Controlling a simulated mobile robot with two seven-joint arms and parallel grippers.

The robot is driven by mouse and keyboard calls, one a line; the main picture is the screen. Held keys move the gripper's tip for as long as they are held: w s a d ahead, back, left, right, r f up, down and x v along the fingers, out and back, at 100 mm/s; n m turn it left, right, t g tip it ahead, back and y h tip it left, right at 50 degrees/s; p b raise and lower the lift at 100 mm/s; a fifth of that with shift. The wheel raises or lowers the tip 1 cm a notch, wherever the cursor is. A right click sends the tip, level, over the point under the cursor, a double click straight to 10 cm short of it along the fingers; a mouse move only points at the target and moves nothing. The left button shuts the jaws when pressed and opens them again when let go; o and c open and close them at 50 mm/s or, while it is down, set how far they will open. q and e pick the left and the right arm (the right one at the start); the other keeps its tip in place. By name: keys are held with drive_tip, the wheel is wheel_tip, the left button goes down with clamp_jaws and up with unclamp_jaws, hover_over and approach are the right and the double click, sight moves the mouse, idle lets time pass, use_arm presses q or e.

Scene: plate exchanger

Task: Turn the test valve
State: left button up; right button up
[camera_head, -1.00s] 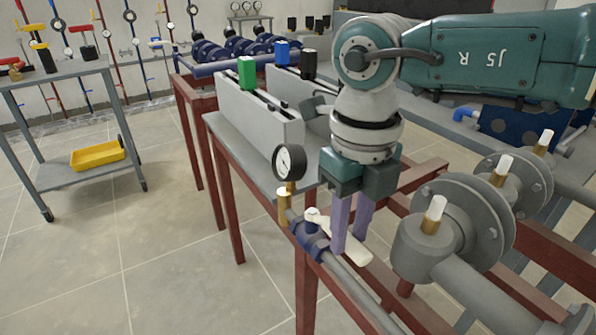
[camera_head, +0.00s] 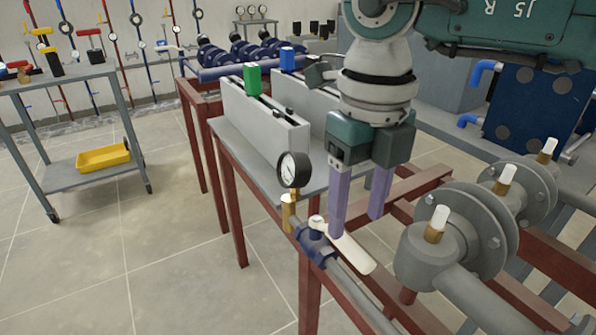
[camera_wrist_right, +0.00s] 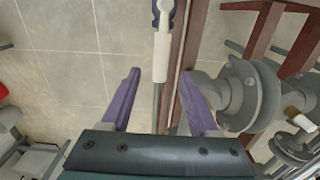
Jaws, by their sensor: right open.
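The test valve has a dark blue body (camera_head: 316,246) and a white lever handle (camera_head: 350,252), on a grey pipe at the front of the red frame. The handle points toward the lower right, roughly along the pipe. My right gripper (camera_head: 356,226) is open, its two purple fingers pointing down just above the handle. In the right wrist view, the handle (camera_wrist_right: 162,55) reaches from the blue valve body (camera_wrist_right: 166,8) toward the gap between the open fingers (camera_wrist_right: 159,76). No contact with the handle is visible. My left gripper is out of view.
A pressure gauge (camera_head: 294,169) on a brass stem stands close behind the valve. Thick grey flanged pipes (camera_head: 455,235) with white-tipped brass fittings lie to the right. A grey table (camera_head: 235,135) with grey blocks is behind. Open floor lies to the left.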

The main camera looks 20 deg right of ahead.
sight(351, 247)
wheel_tip(351, 247, up, 5)
idle(0.4)
